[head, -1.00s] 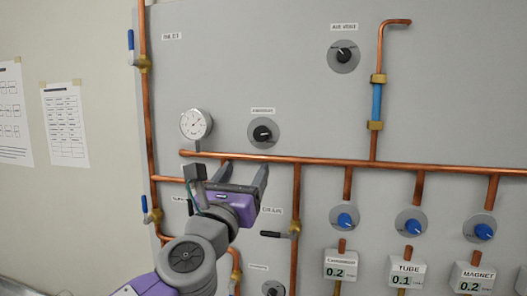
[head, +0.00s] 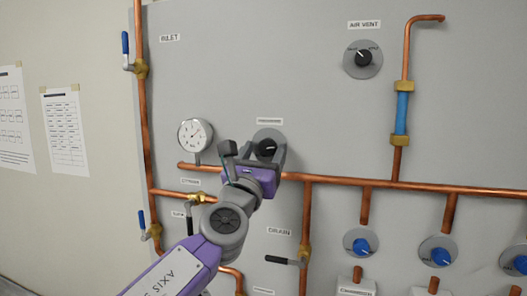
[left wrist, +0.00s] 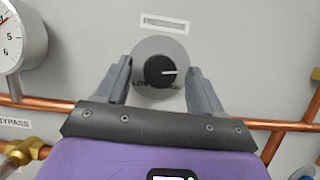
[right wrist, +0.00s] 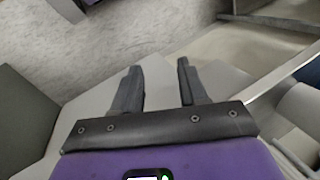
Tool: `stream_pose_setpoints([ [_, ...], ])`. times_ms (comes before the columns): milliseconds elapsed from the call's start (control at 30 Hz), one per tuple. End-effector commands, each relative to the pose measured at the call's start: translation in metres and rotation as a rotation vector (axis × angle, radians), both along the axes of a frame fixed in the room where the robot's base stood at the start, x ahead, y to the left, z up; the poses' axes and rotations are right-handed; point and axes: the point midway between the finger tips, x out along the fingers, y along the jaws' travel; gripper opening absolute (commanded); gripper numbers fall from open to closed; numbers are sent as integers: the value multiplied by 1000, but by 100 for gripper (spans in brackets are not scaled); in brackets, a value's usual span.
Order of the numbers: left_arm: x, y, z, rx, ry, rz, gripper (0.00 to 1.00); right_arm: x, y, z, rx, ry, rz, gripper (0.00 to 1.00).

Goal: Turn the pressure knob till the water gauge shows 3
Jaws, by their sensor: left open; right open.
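The pressure knob (head: 266,147) is black with a white pointer line, on a round grey plate under a small label. In the left wrist view the knob (left wrist: 160,71) lies between the fingertips, its line pointing right. My left gripper (head: 262,150) is open, its fingers on either side of the knob; I see a gap at each side in the left wrist view (left wrist: 160,78). The round white water gauge (head: 194,134) is left of the knob; its reading is too small to tell. My right gripper (right wrist: 160,85) is open and empty, away from the panel.
A copper pipe (head: 340,182) runs across just below the knob. The air vent knob (head: 363,58) is at upper right. Several blue knobs (head: 361,246) sit lower right. A drain valve handle (head: 280,260) is below. The panel above the pressure knob is clear.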

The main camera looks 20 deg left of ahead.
Motion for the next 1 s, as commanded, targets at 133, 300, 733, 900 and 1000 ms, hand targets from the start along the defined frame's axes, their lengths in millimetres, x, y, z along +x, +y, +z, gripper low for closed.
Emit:
stream_pose_setpoints([
  [133, 1, 0, 0, 0, 1, 0, 67, 0, 0, 0, 0, 0, 0, 43],
  [300, 1, 0, 0, 0, 1, 0, 53, 0, 0, 0, 0, 0, 0, 43],
  [733, 1, 0, -1, -6, 1, 1, 11, 0, 0, 0, 0, 0, 0, 43],
  [900, 1, 0, -1, -47, 3, 0, 11, 0, 0, -1, 0, 0, 0, 43],
  [1000, 1, -1, -1, -95, 4, 2, 11, 0, 0, -2, 0, 0, 0, 43],
])
